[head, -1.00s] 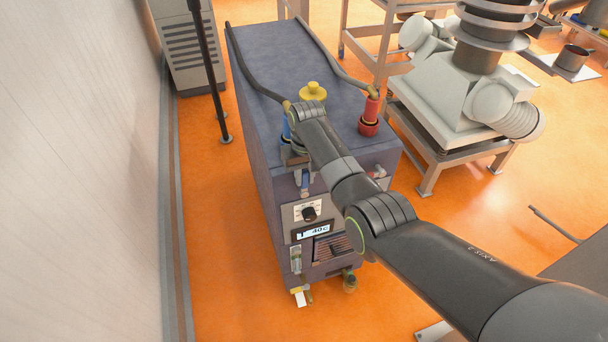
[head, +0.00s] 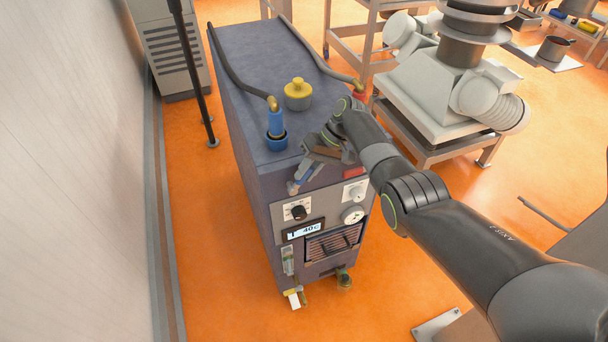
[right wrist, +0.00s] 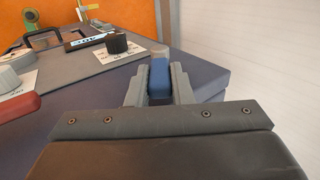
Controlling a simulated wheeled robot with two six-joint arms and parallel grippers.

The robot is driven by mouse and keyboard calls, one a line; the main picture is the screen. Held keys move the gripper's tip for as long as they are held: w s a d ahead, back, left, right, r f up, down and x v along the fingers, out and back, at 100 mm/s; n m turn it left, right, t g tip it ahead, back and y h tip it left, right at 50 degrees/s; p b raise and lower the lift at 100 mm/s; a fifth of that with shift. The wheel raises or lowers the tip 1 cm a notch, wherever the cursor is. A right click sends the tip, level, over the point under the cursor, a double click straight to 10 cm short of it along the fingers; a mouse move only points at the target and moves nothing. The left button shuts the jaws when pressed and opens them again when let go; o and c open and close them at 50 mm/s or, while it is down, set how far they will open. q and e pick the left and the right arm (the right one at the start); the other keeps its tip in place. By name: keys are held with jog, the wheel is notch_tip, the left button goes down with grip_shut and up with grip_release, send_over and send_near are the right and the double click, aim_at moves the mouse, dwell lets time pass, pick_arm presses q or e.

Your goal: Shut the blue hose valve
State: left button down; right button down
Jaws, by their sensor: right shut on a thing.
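The blue hose valve's handle (head: 293,187) is on the upper front of the grey-blue machine, and in the head view it is partly covered by my gripper. In the right wrist view the blue handle (right wrist: 159,78) stands between the two grey fingers. My right gripper (head: 304,176) is shut on it; its fingers also show in the right wrist view (right wrist: 158,88). The valve's body is hidden behind the gripper. The blue hose coupling (head: 276,124) stands upright on the machine's top, just behind. My left gripper is not in view.
A red handle (right wrist: 18,107) lies to the left in the right wrist view. A yellow cap (head: 298,93) and a red coupling (head: 360,94), partly behind my arm, are on the machine top. A black knob (head: 298,212) and display sit below the gripper.

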jog(key=shift+w+d, duration=0.1)
dwell(0.4)
jog(key=c, duration=1.3)
grip_release()
jog(key=b+v, duration=0.1)
jog(key=v, duration=0.4)
jog(key=b+v, duration=0.1)
jog(key=v, duration=0.5)
jog(key=b+v, duration=0.2)
jog(key=v, duration=0.4)
jog(key=shift+d, duration=0.35)
